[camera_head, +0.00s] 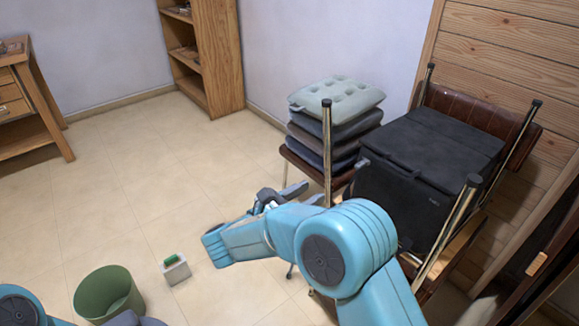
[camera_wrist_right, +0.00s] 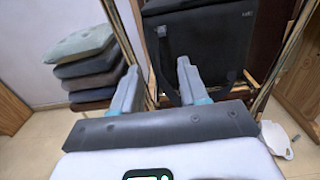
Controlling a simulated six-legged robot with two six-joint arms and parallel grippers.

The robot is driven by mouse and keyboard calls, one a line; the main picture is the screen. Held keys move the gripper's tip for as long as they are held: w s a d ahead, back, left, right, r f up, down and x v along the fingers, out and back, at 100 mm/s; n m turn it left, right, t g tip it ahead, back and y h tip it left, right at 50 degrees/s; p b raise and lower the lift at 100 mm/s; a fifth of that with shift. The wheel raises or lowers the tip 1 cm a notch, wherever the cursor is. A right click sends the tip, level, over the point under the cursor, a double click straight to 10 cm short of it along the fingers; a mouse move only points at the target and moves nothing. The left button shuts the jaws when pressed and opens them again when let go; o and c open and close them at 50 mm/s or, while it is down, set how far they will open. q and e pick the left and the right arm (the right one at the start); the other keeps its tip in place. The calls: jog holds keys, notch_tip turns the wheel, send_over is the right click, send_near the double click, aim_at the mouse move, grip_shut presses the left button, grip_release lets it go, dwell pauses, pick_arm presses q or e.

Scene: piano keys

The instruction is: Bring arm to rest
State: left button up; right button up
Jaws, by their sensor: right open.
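My right arm (camera_head: 340,250) reaches from the bottom right across the head view, bent at a teal joint. My right gripper (camera_head: 290,196) is in front of the cushion stack, above the floor. In the right wrist view the two grey fingers (camera_wrist_right: 157,78) are apart with nothing between them, pointing toward a black case (camera_wrist_right: 200,45). Of my left arm (camera_head: 20,308), teal parts show at the bottom left, and a dark grey piece at the bottom edge may belong to its gripper. Its fingers are hidden.
Cushions (camera_head: 335,100) are stacked on a chair; the black case (camera_head: 430,150) lies on chairs beside the wood-panelled wall. A green bin (camera_head: 108,295) and a small white box with a green top (camera_head: 175,270) stand on the floor. The floor at left centre is clear.

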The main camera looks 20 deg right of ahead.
jog(key=s+d+f+m+g+y, duration=0.1)
jog(key=s+f+g+y, duration=0.3)
jog(key=f, duration=0.7)
jog(key=s+d+f+m+g+y, duration=0.1)
jog(key=s+d+f+g+y, duration=0.2)
jog(key=s+f, duration=0.65)
jog(key=s+a+f+m+y, duration=1.1)
jog(key=s+f+m+y, duration=0.3)
jog(key=m, duration=0.8)
notch_tip(320, 180, up, 23)
jog(key=p, duration=2.2)
jog(key=shift+w+d+f+m, duration=0.15)
jog(key=shift+d+m, duration=0.2)
jog(key=shift+m, duration=0.05)
